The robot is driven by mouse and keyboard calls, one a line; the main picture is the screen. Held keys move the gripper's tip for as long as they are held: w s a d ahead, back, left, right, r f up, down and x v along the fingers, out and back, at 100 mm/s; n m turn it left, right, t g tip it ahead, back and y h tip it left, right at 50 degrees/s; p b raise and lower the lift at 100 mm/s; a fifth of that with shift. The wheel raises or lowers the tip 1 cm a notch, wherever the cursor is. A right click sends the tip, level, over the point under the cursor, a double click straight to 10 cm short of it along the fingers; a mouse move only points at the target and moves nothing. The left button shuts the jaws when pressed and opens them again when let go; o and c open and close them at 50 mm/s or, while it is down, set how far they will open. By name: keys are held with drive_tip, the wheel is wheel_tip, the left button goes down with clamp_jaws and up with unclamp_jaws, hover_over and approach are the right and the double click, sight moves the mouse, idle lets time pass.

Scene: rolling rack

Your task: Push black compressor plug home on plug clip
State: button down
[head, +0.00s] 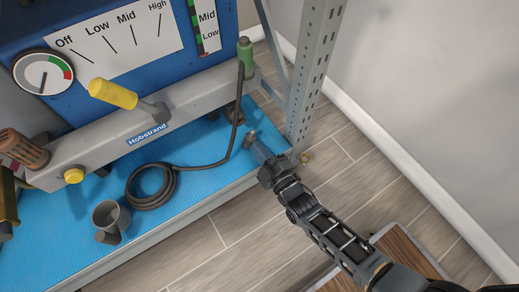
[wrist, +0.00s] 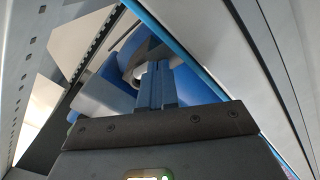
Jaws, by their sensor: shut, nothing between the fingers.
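A black cable (head: 195,166) lies coiled on the blue shelf mat and rises to a green cylindrical piece (head: 244,50) at the right end of the grey bar. I cannot make out a separate black plug or the plug clip by shape; a dark part (head: 232,114) shows below the bar end, partly behind the cable. My gripper (head: 251,138) is shut and empty, low at the right edge of the shelf, below the green piece and right of the cable. In the wrist view my gripper's narrow fingers (wrist: 156,75) are together, with a pale rounded shape (wrist: 130,58) beyond them.
The grey bar (head: 190,105) carries a yellow-handled lever (head: 113,93) and a yellow knob (head: 74,176). A grey mug-like cup (head: 110,220) stands on the blue mat (head: 60,235). The perforated rack post (head: 312,75) rises close to my gripper's right. Open floor (head: 350,145) lies right of it.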

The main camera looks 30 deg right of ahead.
drive_tip(key=shift+w, duration=0.55)
drive_tip(key=shift+s, duration=0.15)
drive_tip(key=s+p, duration=0.2)
drive_tip(key=s, duration=0.8)
drive_tip(key=shift+s, duration=0.2)
